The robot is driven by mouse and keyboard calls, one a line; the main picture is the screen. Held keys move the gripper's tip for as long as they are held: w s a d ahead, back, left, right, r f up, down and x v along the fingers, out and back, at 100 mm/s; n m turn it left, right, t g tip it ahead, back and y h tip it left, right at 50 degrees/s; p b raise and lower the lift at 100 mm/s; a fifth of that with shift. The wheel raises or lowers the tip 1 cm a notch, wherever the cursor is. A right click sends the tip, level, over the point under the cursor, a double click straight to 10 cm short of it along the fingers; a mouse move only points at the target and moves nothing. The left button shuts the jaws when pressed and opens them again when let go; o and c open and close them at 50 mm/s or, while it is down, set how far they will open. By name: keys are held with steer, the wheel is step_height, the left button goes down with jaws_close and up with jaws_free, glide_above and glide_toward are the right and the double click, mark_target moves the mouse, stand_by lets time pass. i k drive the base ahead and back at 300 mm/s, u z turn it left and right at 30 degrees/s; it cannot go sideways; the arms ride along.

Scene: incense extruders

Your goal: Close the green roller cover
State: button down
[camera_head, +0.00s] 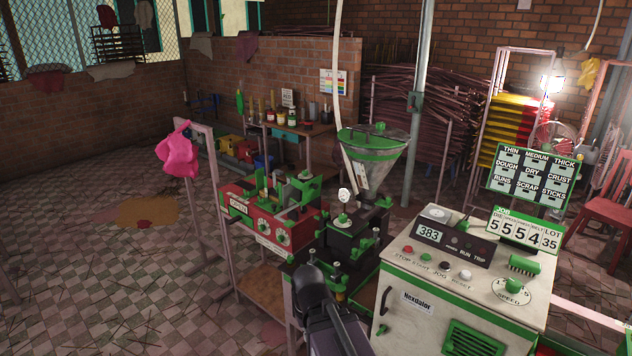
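A red machine (240,207) with green fittings stands left of centre, on a stand. An upright green plate (306,187) rises at its right end and may be the green roller cover; it looks raised, but it is small and I cannot tell for sure. Rollers are not clearly visible. A dark part of my arm (312,292) shows at the bottom centre, in front of the machines. My gripper's fingers cannot be made out.
A black extruder (348,240) with a clear, green-rimmed hopper (375,150) stands right of the red machine. A white control cabinet (425,297) fills the lower right. A pink cloth (178,152) hangs on a rail at left. The tiled floor at left is largely open.

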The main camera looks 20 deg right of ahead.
mark_target(311, 188)
steer(key=z, duration=0.2)
steer(key=i, duration=1)
steer(key=z, duration=0.25)
